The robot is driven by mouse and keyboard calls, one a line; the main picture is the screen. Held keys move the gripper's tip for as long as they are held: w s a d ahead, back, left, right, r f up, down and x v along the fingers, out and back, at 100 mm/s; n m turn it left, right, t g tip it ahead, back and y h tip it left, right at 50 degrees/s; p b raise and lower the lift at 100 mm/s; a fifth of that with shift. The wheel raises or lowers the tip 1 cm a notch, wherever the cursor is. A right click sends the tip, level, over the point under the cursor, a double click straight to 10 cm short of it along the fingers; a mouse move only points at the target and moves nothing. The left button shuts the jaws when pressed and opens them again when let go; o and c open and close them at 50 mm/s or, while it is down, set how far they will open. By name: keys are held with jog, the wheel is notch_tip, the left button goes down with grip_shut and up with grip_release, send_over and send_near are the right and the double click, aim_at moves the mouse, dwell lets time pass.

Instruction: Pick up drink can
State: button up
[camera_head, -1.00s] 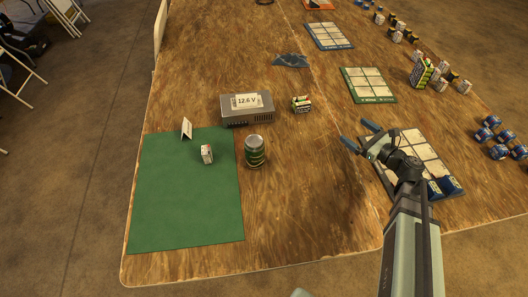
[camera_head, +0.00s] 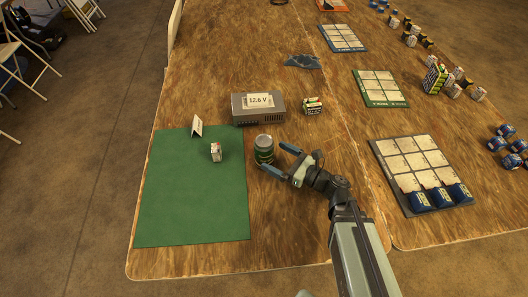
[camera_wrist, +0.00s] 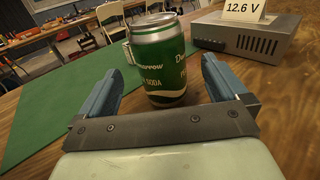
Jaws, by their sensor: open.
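The drink can (camera_head: 264,150) is green with a silver top and stands upright on the wooden table, beside the right edge of the green mat. In the wrist view the can (camera_wrist: 160,62) shows white lettering and stands just ahead of the fingertips, roughly centred between them. My gripper (camera_head: 278,160) is open and empty at the right of the can, its two blue fingers pointing left toward it. In the wrist view my gripper (camera_wrist: 158,85) has one finger to either side of the can's lower part. I cannot tell whether either finger touches the can.
A grey box (camera_head: 258,108) with a "12.6 V" card stands behind the can. A small battery pack (camera_head: 312,106) sits right of the box. The green mat (camera_head: 190,210) holds a small white box (camera_head: 216,152) and a folded card (camera_head: 197,126). The table's front is clear.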

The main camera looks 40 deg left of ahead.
aim_at(260, 148)
jog(key=shift+s+a, duration=0.15)
jog(key=shift+a, duration=1.7)
jog(key=shift+s+a, duration=0.15)
jog(key=shift+a, duration=1.65)
jog(key=c, duration=1.3)
jog(key=shift+r, duration=0.1)
jog(key=shift+c, duration=0.2)
